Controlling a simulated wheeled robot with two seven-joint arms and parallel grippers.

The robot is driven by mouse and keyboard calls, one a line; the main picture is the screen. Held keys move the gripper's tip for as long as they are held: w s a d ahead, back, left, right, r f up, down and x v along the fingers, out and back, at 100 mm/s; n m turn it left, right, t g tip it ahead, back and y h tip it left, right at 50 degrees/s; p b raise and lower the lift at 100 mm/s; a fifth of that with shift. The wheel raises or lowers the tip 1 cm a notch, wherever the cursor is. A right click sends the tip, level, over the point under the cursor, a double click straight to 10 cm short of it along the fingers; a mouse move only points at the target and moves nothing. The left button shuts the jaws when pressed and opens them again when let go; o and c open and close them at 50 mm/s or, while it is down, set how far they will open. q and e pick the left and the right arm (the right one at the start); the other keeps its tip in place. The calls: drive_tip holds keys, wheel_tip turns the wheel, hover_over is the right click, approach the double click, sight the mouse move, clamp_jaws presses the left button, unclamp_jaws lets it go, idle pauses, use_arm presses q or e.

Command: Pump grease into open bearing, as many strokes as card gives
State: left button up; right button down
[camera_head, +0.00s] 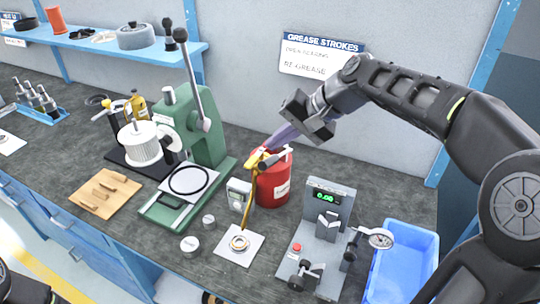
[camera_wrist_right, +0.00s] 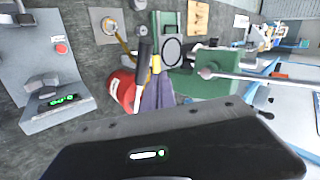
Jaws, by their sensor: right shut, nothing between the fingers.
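The grease card (camera_head: 320,58) on the wall reads "GREASE STROKES", with lines for open bearing and re-grease; I cannot read any number. A red grease drum (camera_head: 272,185) stands on the bench with a yellow pump head and a gold hose (camera_head: 248,205) reaching down to the bearing (camera_head: 240,243). The bearing lies on a white square plate. My right gripper (camera_head: 270,149) is shut and empty, its fingertips at the pump's top beside the lever; I cannot tell whether they touch. The wrist view shows the drum (camera_wrist_right: 122,90) beside the fingers (camera_wrist_right: 158,88). My left gripper is out of view.
A green press (camera_head: 195,130) stands left of the drum. A grey tester (camera_head: 325,230) with a green display and a blue bin (camera_head: 402,262) stand to the right. A wooden board (camera_head: 104,192) lies at left. Small round parts (camera_head: 190,243) sit near the front edge.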

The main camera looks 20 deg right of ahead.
drive_tip(key=r+p, duration=0.1)
drive_tip(key=w+d+r+p, duration=0.1)
drive_tip(key=r, duration=0.1)
drive_tip(key=r+p, duration=0.1)
drive_tip(key=p, duration=0.1)
drive_tip(key=shift+w+d+r, duration=0.25)
drive_tip(key=shift+d, duration=0.05)
idle(2.5)
